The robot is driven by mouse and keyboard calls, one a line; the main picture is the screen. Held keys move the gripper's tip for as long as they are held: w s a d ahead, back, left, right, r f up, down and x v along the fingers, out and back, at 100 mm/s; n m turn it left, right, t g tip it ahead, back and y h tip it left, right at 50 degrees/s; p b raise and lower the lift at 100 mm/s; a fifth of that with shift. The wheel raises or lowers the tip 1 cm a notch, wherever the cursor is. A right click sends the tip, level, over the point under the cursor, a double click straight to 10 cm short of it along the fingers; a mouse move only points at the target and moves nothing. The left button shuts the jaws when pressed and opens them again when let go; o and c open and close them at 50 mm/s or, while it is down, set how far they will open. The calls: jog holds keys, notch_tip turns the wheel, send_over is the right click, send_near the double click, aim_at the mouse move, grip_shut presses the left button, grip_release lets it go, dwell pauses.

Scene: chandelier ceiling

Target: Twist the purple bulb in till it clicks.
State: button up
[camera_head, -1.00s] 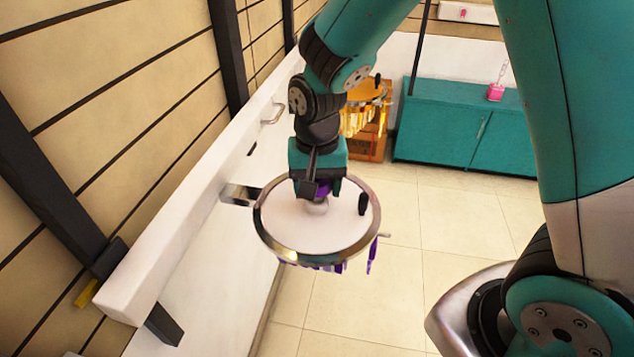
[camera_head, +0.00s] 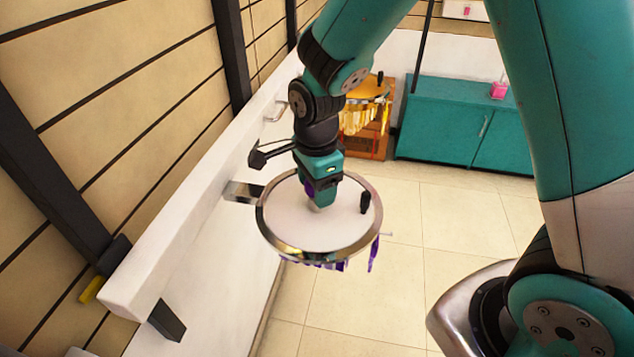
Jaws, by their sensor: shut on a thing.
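The purple bulb (camera_head: 311,187) shows partly at the middle of a round white fixture plate (camera_head: 285,229) with a shiny metal rim. My gripper (camera_head: 321,192) points down over the plate and is shut on the bulb. The fingers hide most of the bulb, and I cannot see how deep its base sits. A small black knob (camera_head: 365,202) stands on the plate's right side. Purple hanging pieces (camera_head: 330,265) show below the rim.
A metal bracket (camera_head: 242,192) joins the fixture to the white wall ledge (camera_head: 185,235) on the left.

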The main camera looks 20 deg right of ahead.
dwell(0.4)
jog(key=o, duration=1.2)
jog(key=shift+r, duration=0.1)
notch_tip(320, 180, up, 7)
jog(key=p, duration=0.6)
jog(key=shift+r, duration=0.2)
jog(key=shift+s, duration=0.1)
jog(key=s+a+r+n+y+b, duration=0.1)
jog(key=s+a+n+y+b, duration=0.1)
jog(key=s+n+b, duration=0.4)
jog(key=s+a+r+n+y+b, duration=0.1)
jog(key=s+n+b, duration=0.5)
jog(key=s+n, duration=0.6)
jog(key=a+n+y, duration=0.1)
jog(key=n, duration=0.5)
jog(key=shift+s+r+n, duration=0.2)
jog(key=shift+r+n, duration=0.05)
jog(key=shift+n, duration=0.05)
